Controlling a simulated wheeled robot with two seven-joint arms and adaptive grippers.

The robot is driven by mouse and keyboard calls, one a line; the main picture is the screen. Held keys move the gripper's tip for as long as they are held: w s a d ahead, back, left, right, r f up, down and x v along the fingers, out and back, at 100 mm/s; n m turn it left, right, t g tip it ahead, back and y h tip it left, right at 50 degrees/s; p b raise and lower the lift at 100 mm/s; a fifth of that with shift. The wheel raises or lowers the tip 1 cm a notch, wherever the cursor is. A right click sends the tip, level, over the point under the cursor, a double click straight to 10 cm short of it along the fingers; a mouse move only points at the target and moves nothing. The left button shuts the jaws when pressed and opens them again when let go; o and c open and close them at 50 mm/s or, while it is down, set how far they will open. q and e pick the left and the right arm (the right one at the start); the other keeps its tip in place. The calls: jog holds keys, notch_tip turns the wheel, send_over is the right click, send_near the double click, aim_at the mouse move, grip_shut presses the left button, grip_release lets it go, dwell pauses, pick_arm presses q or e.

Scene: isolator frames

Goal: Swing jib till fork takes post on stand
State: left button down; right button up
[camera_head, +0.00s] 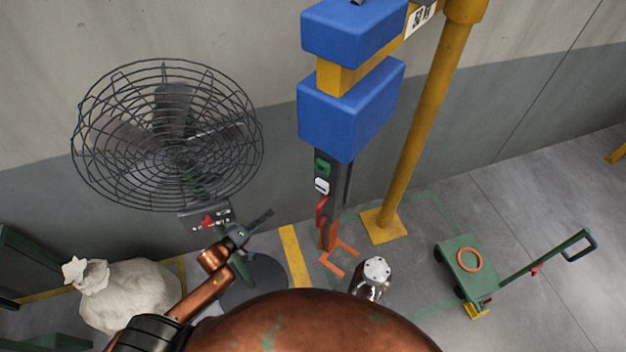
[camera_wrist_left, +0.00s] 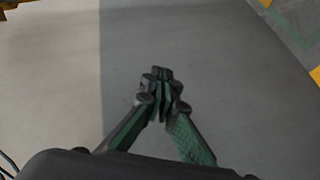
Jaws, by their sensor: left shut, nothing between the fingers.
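The jib has a yellow column (camera_head: 418,135) at the wall and a yellow arm (camera_head: 345,76) carrying blue blocks (camera_head: 345,108). A dark upright with a green button and a red lever (camera_head: 321,208) hangs below them. At its foot is an orange fork-like piece (camera_head: 338,258), apparently with bent prongs. I cannot make out a post on a stand for certain. My left gripper (camera_head: 262,217) is shut and empty, in front of the fan's stem and left of the hanging upright. Its closed fingers show in the left wrist view (camera_wrist_left: 162,78) against wall and floor. My right gripper is out of view.
A caged fan (camera_head: 170,135) stands at left, with a tied white sack (camera_head: 130,294) below it. A green cart (camera_head: 466,268) bearing an orange ring (camera_head: 470,260) stands at right, its handle pointing right. Floor between column and cart is clear.

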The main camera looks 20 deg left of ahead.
pick_arm(q)
jog(key=d+r+n+h+p, duration=0.1)
jog(key=d+r+h, duration=0.15)
jog(key=r, duration=0.55)
jog(key=d+r+h+p, duration=0.1)
jog(key=d+r+h, duration=0.1)
jog(key=d+r, duration=0.35)
jog(key=w+d+r+p, duration=0.1)
jog(key=w+d+p, duration=0.1)
jog(key=w+d, duration=0.4)
jog(key=shift+w+d+r+p, duration=0.3)
jog(key=shift+d+p, duration=0.05)
jog(key=shift+d, duration=0.7)
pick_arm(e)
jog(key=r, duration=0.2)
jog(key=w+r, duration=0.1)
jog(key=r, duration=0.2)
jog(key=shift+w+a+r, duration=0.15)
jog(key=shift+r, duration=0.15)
